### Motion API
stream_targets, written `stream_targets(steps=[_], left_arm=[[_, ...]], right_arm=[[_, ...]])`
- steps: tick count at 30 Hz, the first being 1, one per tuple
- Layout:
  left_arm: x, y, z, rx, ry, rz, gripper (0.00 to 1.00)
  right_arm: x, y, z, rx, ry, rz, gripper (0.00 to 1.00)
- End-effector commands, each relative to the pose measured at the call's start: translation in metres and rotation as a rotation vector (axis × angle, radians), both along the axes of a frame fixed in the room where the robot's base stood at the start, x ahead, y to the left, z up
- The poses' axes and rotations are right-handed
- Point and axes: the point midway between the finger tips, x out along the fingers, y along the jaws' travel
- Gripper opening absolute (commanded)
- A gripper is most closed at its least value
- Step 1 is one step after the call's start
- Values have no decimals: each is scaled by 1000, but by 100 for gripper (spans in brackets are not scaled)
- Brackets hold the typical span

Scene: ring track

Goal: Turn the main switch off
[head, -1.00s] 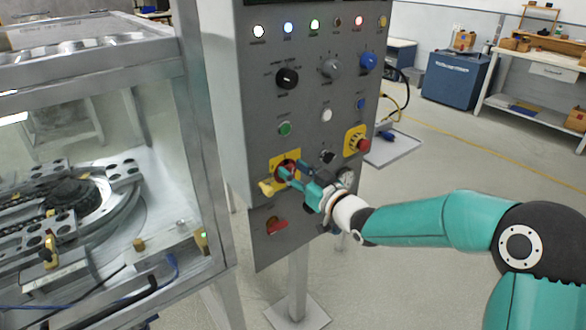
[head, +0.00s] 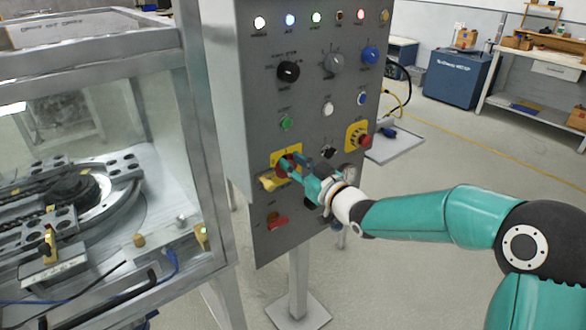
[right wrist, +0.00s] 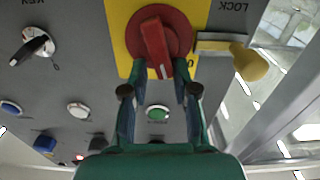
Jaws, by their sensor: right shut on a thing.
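The main switch is a red rotary handle (head: 286,162) on a yellow plate (right wrist: 122,36), low on the left of the grey panel. In the right wrist view, its red handle (right wrist: 156,42) sits slightly tilted, and the panel lettering is upside down. My right gripper (head: 294,166) is at the switch, its teal fingers on either side of the handle. The right wrist view shows the gripper (right wrist: 158,74) shut on the lower end of the handle. The fingers partly hide the switch in the head view. My left gripper is not in view.
A yellow padlock-like piece (right wrist: 248,63) sits beside the switch near "LOCK". A red emergency button (head: 364,141), a green button (head: 286,123) and a black key switch (right wrist: 36,44) are nearby. A glazed machine enclosure (head: 150,110) stands close on the left.

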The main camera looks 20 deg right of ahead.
Motion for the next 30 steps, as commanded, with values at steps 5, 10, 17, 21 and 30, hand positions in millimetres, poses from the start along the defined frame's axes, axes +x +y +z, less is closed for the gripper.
stream_targets(steps=[5,10,17,21,30], left_arm=[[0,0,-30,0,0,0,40],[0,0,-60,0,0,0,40],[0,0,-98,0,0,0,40],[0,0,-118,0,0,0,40],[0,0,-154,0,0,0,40]], right_arm=[[-2,3,-18,-97,-13,3,0],[-2,6,-22,-228,-59,3,0],[-3,10,-24,-432,-134,3,0],[-4,12,-25,-558,-177,3,0],[-4,16,-29,-826,-273,3,0]])
